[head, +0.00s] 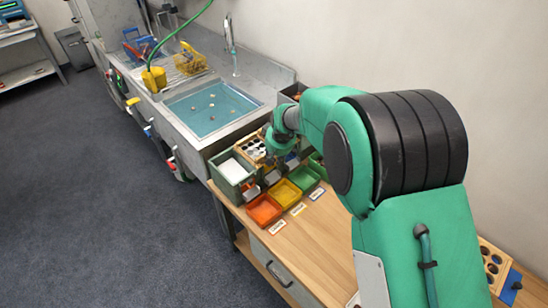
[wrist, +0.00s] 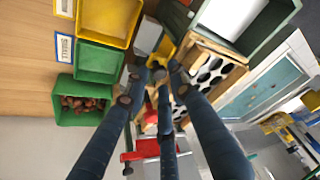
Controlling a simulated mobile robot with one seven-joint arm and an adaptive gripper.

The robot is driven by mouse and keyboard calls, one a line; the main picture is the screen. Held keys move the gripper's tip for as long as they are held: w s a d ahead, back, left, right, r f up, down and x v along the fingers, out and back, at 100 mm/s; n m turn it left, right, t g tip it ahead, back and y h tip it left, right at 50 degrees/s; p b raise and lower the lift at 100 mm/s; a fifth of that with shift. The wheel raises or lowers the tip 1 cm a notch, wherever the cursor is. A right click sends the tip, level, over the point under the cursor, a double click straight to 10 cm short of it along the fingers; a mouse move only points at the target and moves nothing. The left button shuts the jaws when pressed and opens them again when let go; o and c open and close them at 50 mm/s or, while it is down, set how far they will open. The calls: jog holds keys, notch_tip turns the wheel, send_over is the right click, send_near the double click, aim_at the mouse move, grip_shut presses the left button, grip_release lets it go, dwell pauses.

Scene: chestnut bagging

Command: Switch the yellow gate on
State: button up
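A small yellow part (wrist: 162,50), which looks like the yellow gate's handle, shows just beyond my fingertips in the wrist view. It is partly hidden by the fingers, and I cannot tell if they touch it or whether it is on or off. My gripper (wrist: 157,72) has three dark fingers over the perforated sorter (wrist: 225,68), a wooden frame with dark holes. In the head view my gripper (head: 277,150) is small beside the sorter (head: 250,149), with the yellow gate not distinguishable there. I cannot tell whether the fingers are closed on anything.
A red handle (wrist: 145,149) lies near the fingers. A green bin with white inside (head: 232,171), an orange tray (head: 263,211), a yellow tray (head: 284,193) and green trays (head: 304,178) crowd the bench. The sink (head: 210,107) is behind.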

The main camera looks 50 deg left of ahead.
jog(key=v, duration=1.1)
jog(key=shift+d+r, duration=0.2)
jog(key=shift+r, duration=0.05)
jog(key=shift+s, duration=0.1)
